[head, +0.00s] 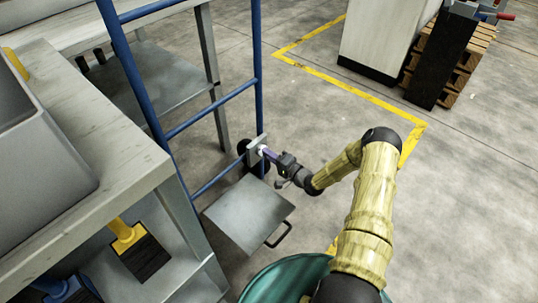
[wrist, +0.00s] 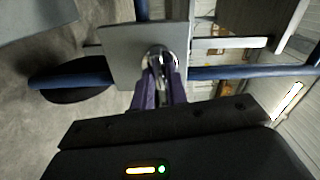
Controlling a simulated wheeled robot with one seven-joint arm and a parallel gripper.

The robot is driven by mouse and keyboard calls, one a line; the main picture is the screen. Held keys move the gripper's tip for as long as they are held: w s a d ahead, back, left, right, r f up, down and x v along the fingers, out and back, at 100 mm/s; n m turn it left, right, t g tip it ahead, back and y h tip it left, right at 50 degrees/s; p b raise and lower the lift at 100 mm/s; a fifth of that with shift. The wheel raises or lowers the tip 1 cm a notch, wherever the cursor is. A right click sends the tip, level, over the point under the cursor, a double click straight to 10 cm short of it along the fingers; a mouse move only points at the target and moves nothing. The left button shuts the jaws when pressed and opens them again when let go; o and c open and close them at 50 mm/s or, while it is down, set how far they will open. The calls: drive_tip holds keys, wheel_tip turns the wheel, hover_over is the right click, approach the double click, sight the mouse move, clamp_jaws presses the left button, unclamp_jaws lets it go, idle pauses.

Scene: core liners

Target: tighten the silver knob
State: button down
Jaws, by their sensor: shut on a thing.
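The silver knob (wrist: 155,52) is a small round shiny part on the face of a grey square plate (wrist: 115,57) in the wrist view. The plate is fixed to the blue tube frame and also shows in the head view (head: 251,153). My gripper (wrist: 160,75) has purple fingers that are shut on the knob, hiding its lower part. In the head view my gripper (head: 264,151) reaches left to the plate; the knob itself is too small to make out there.
The blue tube frame (head: 259,60) stands beside a grey workbench (head: 100,185). A grey metal platform (head: 248,215) with a black handle (head: 280,236) sits low below my gripper. A brush with a yellow handle (head: 124,236) hangs at the bench.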

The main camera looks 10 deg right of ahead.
drive_tip(key=shift+f+m, duration=0.1)
drive_tip(key=shift+m, duration=0.9)
drive_tip(key=c, duration=1.4)
unclamp_jaws()
drive_tip(key=p+v, duration=0.5)
drive_tip(key=v, duration=1.2)
drive_tip(key=shift+s+d+p, duration=0.15)
drive_tip(key=shift+s+p, duration=0.05)
drive_tip(key=shift+p, duration=0.1)
